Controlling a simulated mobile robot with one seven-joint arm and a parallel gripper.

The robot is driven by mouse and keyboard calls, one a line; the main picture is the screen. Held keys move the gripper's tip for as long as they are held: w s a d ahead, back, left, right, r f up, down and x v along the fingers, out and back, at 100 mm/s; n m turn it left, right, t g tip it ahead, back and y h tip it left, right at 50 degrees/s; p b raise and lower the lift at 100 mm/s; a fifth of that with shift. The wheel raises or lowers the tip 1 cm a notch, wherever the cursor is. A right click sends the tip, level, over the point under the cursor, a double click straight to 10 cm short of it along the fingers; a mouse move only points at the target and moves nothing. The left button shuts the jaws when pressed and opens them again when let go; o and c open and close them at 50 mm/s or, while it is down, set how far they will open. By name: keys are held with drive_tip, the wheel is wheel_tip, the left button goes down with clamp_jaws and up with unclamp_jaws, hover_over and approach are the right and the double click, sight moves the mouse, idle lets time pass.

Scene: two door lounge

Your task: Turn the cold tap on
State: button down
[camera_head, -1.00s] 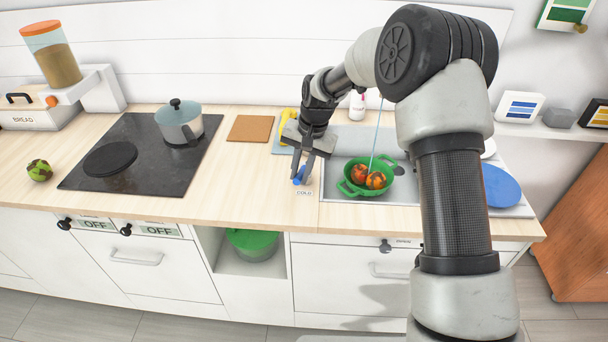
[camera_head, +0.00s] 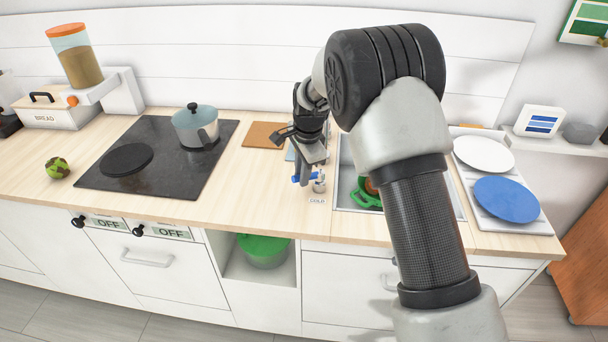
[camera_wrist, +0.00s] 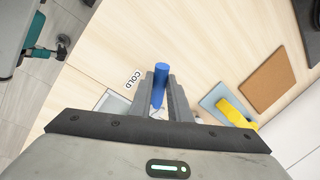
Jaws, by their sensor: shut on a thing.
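The cold tap has a blue lever handle (camera_head: 304,179) on a small metal body (camera_head: 319,184), standing on the worktop left of the sink. A "COLD" label (camera_head: 317,201) lies in front of it. My gripper (camera_head: 304,174) reaches down to the handle from above. In the wrist view my gripper (camera_wrist: 160,95) is shut on the blue handle (camera_wrist: 160,82), which sticks out between the two fingers. The label (camera_wrist: 132,80) shows left of the fingers there. The tap body is mostly hidden in the wrist view.
The sink (camera_head: 345,170) holds a green colander (camera_head: 364,193), largely hidden by my arm. A hob (camera_head: 150,160) with a lidded pot (camera_head: 195,127) stands left. A brown board (camera_head: 264,135) lies behind the gripper. Plates (camera_head: 506,199) stand at right. The worktop front-left of the tap is clear.

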drive_tip(key=shift+w+a, duration=0.1)
idle(0.5)
drive_tip(key=c, duration=1.6)
unclamp_jaws()
drive_tip(key=shift+c, duration=0.2)
drive_tip(key=s+d+r, duration=0.1)
drive_tip(key=s+r, duration=0.2)
drive_tip(key=r, duration=1.4)
drive_tip(key=shift+d, duration=0.35)
